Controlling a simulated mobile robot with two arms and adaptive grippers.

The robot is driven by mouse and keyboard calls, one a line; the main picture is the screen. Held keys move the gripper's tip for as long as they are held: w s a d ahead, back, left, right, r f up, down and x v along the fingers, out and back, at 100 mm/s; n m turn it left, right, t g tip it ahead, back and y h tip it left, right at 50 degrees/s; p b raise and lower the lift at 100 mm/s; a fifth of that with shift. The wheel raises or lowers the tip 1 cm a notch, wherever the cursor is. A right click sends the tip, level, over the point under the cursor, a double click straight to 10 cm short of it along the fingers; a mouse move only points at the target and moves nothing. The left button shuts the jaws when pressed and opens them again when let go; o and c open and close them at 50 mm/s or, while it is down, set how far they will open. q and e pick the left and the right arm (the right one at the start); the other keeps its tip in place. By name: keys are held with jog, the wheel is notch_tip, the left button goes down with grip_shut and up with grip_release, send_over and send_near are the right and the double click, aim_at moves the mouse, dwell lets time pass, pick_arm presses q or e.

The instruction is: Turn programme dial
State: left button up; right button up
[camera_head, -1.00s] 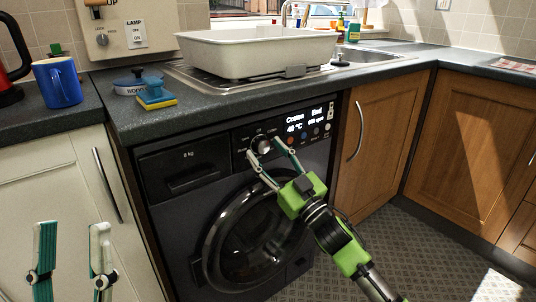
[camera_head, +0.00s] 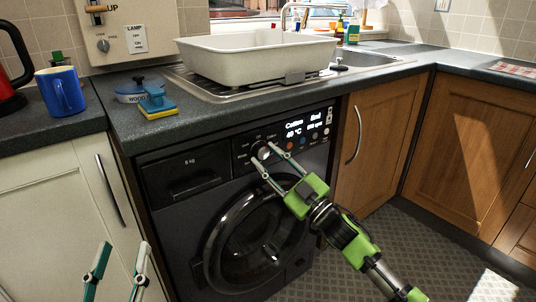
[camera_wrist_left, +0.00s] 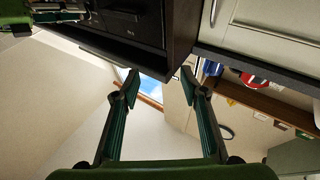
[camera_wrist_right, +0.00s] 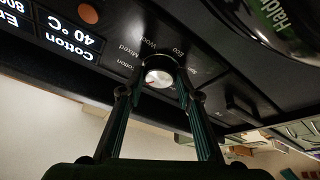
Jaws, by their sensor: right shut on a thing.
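The programme dial (camera_head: 262,151) is a round silver knob on the black control panel of the dark washing machine (camera_head: 165,224). It also shows in the right wrist view (camera_wrist_right: 159,76), with programme words printed around it. My right gripper (camera_head: 262,157) has its fingers on either side of the dial and is shut on it. The lit display (camera_head: 304,125) beside the dial reads Cotton and 40 °C. My left gripper (camera_head: 122,247) is open and empty, low in front of the cream cupboard; in the left wrist view its fingers (camera_wrist_left: 158,82) stand apart.
Wooden cupboards (camera_head: 374,150) stand to the right.

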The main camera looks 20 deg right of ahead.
jog(key=n, duration=0.1)
jog(key=n+g+y+p, duration=0.1)
jog(key=n, duration=0.1)
jog(key=shift+d+r+n+y, duration=0.15)
jog(key=shift+r+n+y, duration=0.1)
jog(key=shift+n+y, duration=0.05)
pick_arm(q)
jog(key=s+a+f+g+y+p, duration=0.2)
jog(key=f+g, duration=0.7)
jog(key=f, duration=0.8)
jog(key=shift+s+a+f+g+y, duration=0.35)
jog(key=shift+s+a+y, duration=0.15)
jog(key=shift+s+a, duration=0.15)
pick_arm(e)
jog(key=n+g, duration=0.1)
jog(key=n, duration=0.2)
jog(key=shift+f+g+y, duration=0.15)
jog(key=shift+g+y, duration=0.25)
jog(key=o, duration=1.1)
jog(key=v, duration=1.2)
jog(key=shift+w+f, duration=0.1)
